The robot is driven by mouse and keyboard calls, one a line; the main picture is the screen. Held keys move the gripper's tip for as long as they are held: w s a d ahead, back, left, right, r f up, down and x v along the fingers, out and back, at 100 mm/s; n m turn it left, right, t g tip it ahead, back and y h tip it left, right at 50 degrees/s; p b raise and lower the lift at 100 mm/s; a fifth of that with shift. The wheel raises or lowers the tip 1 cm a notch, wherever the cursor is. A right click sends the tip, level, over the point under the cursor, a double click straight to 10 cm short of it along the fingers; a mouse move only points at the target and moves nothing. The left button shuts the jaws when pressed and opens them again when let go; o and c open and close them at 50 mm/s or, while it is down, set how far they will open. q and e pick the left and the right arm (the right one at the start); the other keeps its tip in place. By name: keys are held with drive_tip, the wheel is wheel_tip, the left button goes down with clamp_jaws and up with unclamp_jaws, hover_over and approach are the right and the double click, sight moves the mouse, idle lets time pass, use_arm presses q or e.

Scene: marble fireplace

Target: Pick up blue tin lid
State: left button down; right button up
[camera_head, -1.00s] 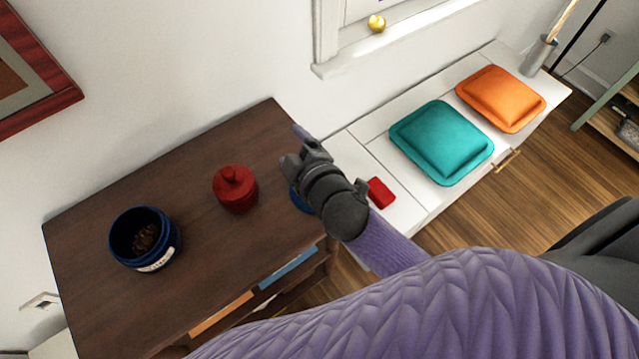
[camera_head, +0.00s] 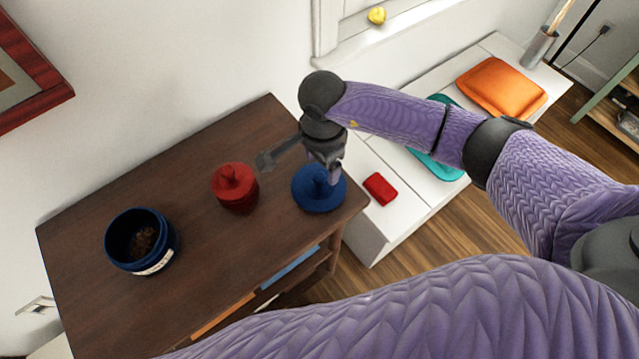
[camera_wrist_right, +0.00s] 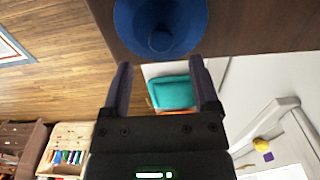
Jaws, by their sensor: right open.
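The blue tin lid (camera_head: 316,198) lies on the dark wooden cabinet top near its right end, with its knob up. It also shows at the top of the right wrist view (camera_wrist_right: 160,18), beyond the fingertips. My right gripper (camera_head: 335,172) is just above the lid's far right part, pointing down. Its two fingers (camera_wrist_right: 161,63) are spread, with nothing between them. The gripper hides a little of the lid in the head view. An open blue tin (camera_head: 143,240) with dark brown contents stands at the left of the cabinet. My left gripper is out of view.
A red lidded jar (camera_head: 235,188) stands on the cabinet (camera_head: 200,290), left of the blue lid. A lower white bench (camera_head: 385,217) at the right holds a red block (camera_head: 380,188), a teal cushion (camera_head: 437,167) and an orange cushion (camera_head: 500,87). The wall is behind.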

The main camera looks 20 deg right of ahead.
sight(319, 177)
drive_tip(key=f, duration=0.3)
drive_tip(key=f+b, duration=0.1)
drive_tip(key=f, duration=0.1)
drive_tip(key=shift+a+f, duration=0.1)
drive_tip(key=shift+a, duration=0.2)
clamp_jaws()
